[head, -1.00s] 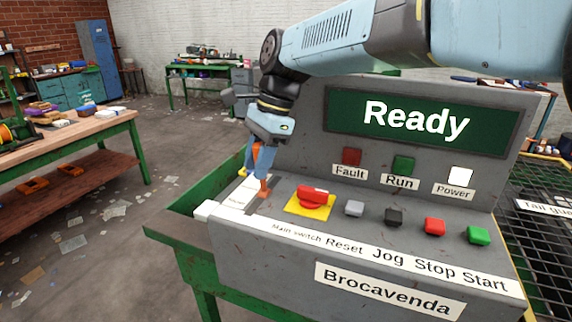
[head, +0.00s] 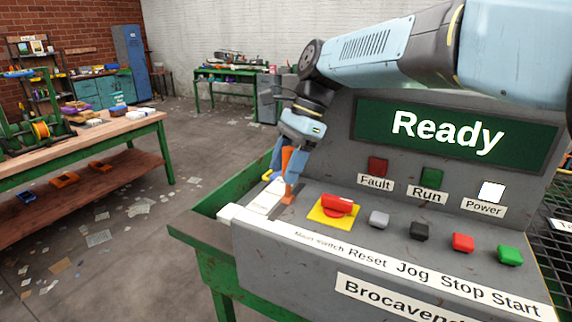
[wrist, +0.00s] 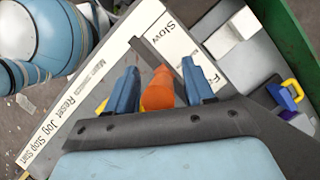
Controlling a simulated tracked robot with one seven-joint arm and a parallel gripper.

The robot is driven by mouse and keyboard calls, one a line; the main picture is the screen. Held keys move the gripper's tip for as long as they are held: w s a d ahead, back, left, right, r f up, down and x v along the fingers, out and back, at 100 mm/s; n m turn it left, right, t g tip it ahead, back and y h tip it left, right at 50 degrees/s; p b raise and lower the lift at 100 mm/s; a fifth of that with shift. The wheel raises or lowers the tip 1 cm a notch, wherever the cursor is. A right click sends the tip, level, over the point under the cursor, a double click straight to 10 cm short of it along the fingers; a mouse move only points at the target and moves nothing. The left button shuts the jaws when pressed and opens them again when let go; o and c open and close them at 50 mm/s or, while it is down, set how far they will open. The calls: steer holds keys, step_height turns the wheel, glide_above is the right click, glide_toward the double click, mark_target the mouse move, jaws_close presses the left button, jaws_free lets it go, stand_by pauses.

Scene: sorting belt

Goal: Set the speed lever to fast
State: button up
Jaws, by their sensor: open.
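The orange speed lever (wrist: 158,92) stands between the two blue fingers of my gripper (wrist: 160,76) in the wrist view. In the head view, orange also shows between and below the fingers of my gripper (head: 286,186), at the left end of the console. My gripper is open around the lever; I cannot tell if a finger touches it. A dark slot runs beside the lever. The lever's base is largely hidden.
The grey console (head: 400,262) carries a red main switch (head: 338,206) and several buttons just right of my gripper. Its screen (head: 450,133) reads "Ready". A green-edged belt trough (head: 222,200) lies behind left. A workbench (head: 95,138) stands further left.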

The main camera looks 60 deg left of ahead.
steer(key=v, duration=1.3)
steer(key=shift+w+r, duration=0.2)
steer(key=shift+r, duration=0.1)
